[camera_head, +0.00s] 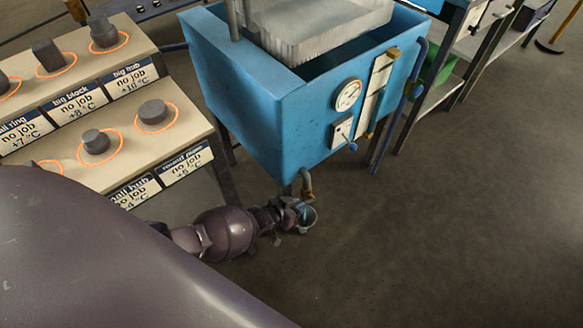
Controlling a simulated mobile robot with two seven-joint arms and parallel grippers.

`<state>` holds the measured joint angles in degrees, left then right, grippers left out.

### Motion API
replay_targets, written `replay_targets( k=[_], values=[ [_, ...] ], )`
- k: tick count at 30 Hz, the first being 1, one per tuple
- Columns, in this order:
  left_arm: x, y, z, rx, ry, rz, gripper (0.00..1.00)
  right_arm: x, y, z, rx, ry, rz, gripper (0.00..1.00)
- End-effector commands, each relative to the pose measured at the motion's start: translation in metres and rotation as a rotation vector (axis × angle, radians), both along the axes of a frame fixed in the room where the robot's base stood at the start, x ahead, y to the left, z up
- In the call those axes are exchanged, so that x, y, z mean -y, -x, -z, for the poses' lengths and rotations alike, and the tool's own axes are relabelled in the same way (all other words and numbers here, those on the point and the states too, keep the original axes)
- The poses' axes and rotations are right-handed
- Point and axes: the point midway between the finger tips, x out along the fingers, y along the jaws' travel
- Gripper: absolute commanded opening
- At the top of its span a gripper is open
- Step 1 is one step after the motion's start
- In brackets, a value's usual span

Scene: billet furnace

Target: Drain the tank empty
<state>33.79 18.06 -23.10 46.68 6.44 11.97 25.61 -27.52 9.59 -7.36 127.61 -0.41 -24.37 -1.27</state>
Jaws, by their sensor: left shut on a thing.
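The blue tank (250,110) stands on legs at the upper middle, with a round dial (348,95), an upright level gauge (377,88) and a small lever plate (341,132) on its side. A brass-coloured drain pipe (306,183) bends down under its near corner. My left gripper (292,210) is low beside the pipe's mouth, shut on what looks like the drain's small blue handle; its fingers largely hide it. My right gripper is not in view.
A pale ribbed basket (320,30) sits over the tank's open top. On the left, a stepped bench (130,75) holds dark metal parts in orange rings behind labels. A blue hose (391,120) hangs at the tank's right. The floor at lower right is clear.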

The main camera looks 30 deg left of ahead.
Motion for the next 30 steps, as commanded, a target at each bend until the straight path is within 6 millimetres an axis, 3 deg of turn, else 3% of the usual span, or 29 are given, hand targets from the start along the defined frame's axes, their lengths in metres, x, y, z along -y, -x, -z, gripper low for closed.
replay_targets(
  k=[1,21,22,26,30],
  values=[
    [0.0002,-0.0042,-0.0074,-0.01,-0.007,0.001,0.0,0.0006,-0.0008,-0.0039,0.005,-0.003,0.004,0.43],
    [0.0018,-0.003,-0.005,-0.082,-0.028,0.0,0.0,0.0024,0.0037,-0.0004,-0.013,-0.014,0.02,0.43],
    [0.0018,-0.003,-0.005,-0.082,-0.028,0.0,0.19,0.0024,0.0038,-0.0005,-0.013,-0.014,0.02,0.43],
    [0.0018,-0.0031,-0.0052,-0.082,-0.028,0.0,0.39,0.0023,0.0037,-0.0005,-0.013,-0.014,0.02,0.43],
    [0.0017,-0.0036,-0.0055,-0.081,-0.028,0.0,0.41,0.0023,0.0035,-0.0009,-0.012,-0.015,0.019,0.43]
  ],
)
